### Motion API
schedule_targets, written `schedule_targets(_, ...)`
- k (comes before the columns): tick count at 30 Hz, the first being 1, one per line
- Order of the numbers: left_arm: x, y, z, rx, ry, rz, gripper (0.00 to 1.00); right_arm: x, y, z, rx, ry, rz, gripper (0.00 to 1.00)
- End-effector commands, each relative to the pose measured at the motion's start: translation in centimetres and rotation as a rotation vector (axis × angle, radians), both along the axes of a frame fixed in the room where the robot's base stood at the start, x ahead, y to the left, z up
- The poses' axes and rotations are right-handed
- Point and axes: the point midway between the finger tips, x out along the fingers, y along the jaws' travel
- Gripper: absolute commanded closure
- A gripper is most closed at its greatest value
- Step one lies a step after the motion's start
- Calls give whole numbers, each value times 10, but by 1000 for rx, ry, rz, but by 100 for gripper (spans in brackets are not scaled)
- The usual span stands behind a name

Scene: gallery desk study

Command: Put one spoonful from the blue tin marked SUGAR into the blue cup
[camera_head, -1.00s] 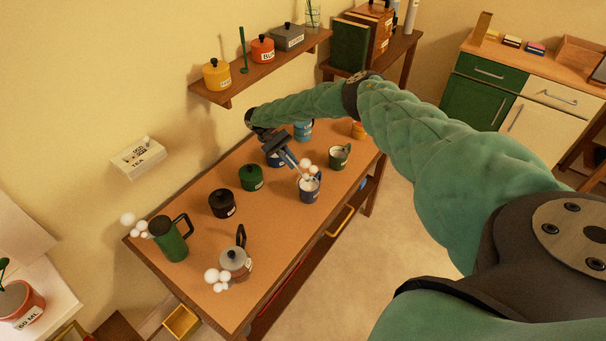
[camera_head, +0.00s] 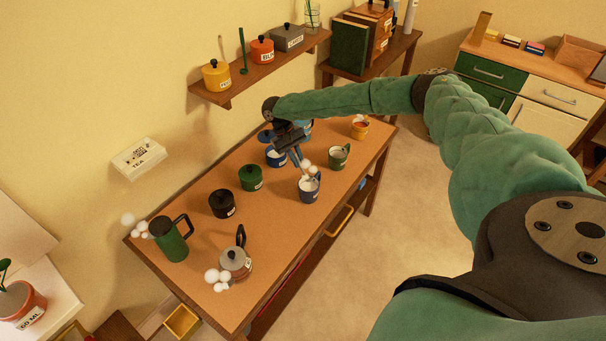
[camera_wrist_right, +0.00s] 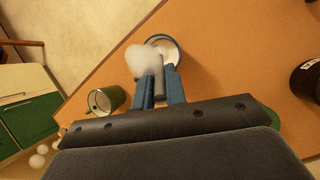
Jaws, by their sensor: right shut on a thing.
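The blue cup (camera_head: 309,192) stands upright near the desk's front edge; in the wrist view the cup (camera_wrist_right: 176,43) shows pale contents. My right gripper (camera_head: 303,167) points down just above and behind the cup, with its blue fingers (camera_wrist_right: 160,88) shut on a grey handle, which looks like the spoon (camera_wrist_right: 159,92). The spoon's far end is hidden by white puffs, so I cannot tell what it carries. A blue tin (camera_head: 274,159) with white inside its open top stands behind the gripper; its label is too small to read. My left gripper is not in view.
A green mug (camera_head: 339,157) stands close right of the cup. A green pot (camera_head: 251,178) and a black pot (camera_head: 221,204) stand to the left. Farther left are a green jug (camera_head: 170,240) and a grey-topped pot (camera_head: 236,262).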

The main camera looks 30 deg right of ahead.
Motion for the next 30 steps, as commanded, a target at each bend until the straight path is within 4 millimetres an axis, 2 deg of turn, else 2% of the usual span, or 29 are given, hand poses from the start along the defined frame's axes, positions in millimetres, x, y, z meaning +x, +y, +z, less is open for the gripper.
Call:
schedule_targets(10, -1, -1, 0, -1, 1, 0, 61, -11, -4, 4, 38, -106, 0, 100)
schedule_targets(18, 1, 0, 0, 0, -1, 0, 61, -26, -9, 9, 95, -277, 0, 100)
schedule_targets(25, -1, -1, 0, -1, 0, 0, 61, -31, -10, 11, 115, -338, 1, 100)
schedule_targets(30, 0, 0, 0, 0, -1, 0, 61, -43, -15, 10, 149, -438, -1, 100)
